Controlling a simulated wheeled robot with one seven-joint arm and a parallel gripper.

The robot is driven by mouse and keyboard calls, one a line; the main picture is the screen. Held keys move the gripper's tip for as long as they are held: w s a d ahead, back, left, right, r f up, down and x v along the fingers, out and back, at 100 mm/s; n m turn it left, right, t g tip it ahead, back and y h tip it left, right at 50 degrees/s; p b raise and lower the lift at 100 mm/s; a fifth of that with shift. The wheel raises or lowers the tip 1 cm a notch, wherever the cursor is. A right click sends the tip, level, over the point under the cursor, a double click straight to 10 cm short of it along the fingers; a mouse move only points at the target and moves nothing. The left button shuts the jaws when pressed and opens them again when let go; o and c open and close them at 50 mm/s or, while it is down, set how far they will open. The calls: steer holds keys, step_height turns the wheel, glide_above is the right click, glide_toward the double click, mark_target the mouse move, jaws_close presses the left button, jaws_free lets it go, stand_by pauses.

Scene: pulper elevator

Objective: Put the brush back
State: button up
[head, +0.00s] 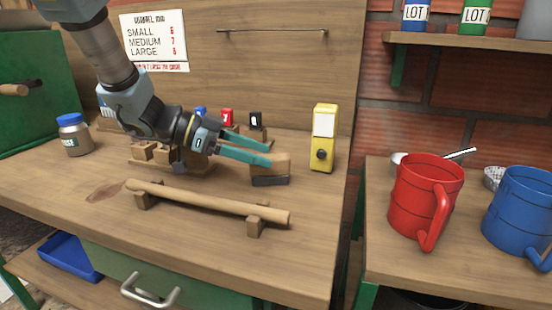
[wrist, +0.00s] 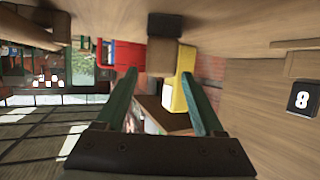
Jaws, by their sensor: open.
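The brush (head: 270,181) appears to be the wooden block with a dark underside, standing on the workbench left of the yellow device. In the wrist view the brush (wrist: 165,54) lies ahead of the fingertips, roughly centred between them. My gripper (head: 269,155) has two teal fingers reaching right, their tips close beside and over the brush's top in the head view. In the wrist view the fingers of my gripper (wrist: 162,75) are spread apart with nothing held between them. I cannot tell whether a fingertip touches the brush. A wooden bar (head: 210,201) lies on two small blocks in front.
A yellow device (head: 322,155) stands just right of the brush. Small blue, red and black numbered blocks (head: 227,117) stand behind my gripper. A jar (head: 74,137) is at left. Red (head: 423,195) and blue (head: 518,215) mugs are on the right table, across a gap.

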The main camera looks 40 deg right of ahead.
steer(key=v, duration=0.6)
steer(key=shift+a+r, duration=0.15)
stand_by(0.3)
